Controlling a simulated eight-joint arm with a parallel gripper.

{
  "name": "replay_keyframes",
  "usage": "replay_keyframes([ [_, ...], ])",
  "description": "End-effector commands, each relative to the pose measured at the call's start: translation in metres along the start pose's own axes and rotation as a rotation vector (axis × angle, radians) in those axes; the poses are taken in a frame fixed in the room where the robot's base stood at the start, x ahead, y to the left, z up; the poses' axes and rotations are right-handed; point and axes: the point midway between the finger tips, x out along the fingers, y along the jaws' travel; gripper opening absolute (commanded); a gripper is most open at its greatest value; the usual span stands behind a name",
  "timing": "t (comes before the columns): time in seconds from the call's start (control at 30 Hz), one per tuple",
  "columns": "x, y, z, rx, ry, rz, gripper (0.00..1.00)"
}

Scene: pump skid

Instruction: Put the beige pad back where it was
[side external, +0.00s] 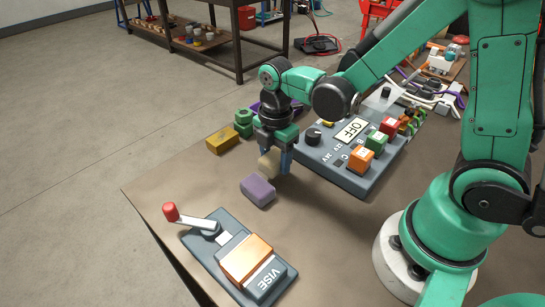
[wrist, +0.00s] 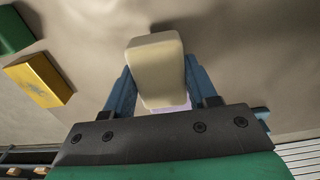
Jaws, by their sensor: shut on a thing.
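The beige pad (side external: 269,165) is held between the blue fingers of my gripper (side external: 275,160). In the wrist view the beige pad (wrist: 155,65) stands out past the fingertips of my gripper (wrist: 160,85), with one finger on each side. A purple pad (side external: 258,191) lies on the table just in front of the held pad in the side view. A small lilac patch (wrist: 183,106) shows past the beige pad's near end in the wrist view. Whether the beige pad touches the table is hard to tell.
A yellow block (side external: 222,141) and a green block (side external: 243,123) sit left of my gripper. A control box (side external: 345,160) with an OFF display and coloured buttons stands to the right. A vise (side external: 240,258) with a red-knobbed lever is at the front.

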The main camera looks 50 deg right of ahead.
Motion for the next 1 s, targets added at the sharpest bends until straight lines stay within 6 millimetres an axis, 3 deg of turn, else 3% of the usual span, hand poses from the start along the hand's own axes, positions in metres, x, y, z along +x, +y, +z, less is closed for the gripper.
replay_keyframes([
  [0.23, 0.026, 0.001, 0.0, 0.0, 0.0, 0.0, 0.02],
  [0.67, 0.031, 0.0, 0.0, 0.0, 0.0, 0.0, 0.02],
  [0.7, 0.031, 0.0, 0.0, 0.0, 0.0, 0.0, 0.63],
  [0.77, 0.031, 0.0, 0.0, 0.0, 0.0, 0.0, 0.8],
  [1.0, 0.031, 0.0, 0.0, 0.0, 0.0, 0.0, 0.83],
])
